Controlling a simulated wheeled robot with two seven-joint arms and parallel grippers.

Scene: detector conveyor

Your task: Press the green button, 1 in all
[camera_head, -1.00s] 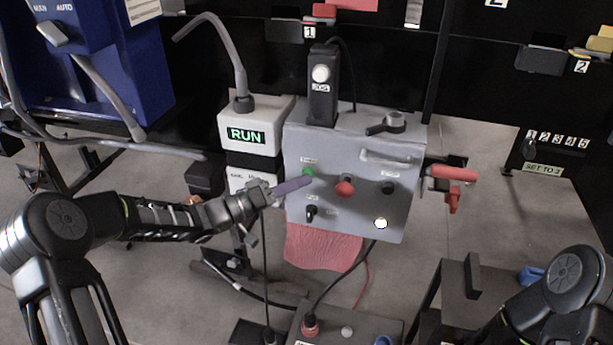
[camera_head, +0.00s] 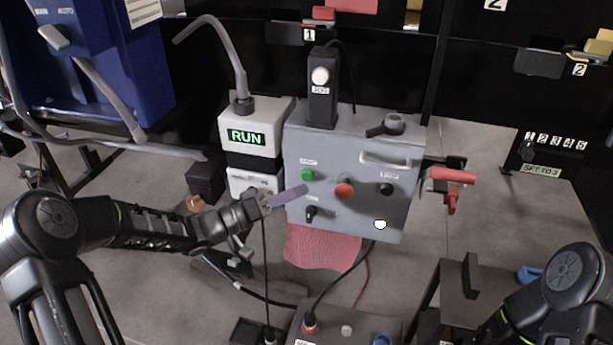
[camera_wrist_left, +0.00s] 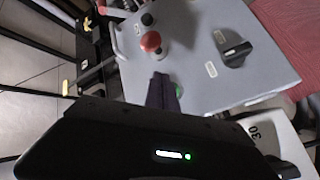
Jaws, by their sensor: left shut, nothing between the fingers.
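The green button (camera_head: 308,175) is at the upper left of the grey control box's front face (camera_head: 365,209). My left gripper (camera_head: 304,188) has purple fingers, shut and empty, with the tips just below the green button in the head view. A small gap shows there between tips and button. In the left wrist view the shut fingers (camera_wrist_left: 162,92) point at the box face and the green button is mostly hidden beside them. My right gripper is out of view; only part of my right arm shows at the lower right.
A red button (camera_head: 344,189), a black button (camera_head: 386,188), a black selector (camera_head: 312,213) and a white light (camera_head: 380,224) share the face. A white unit with a RUN display (camera_head: 246,137) stands left of the box. A red-handled clamp (camera_head: 452,175) is at its right.

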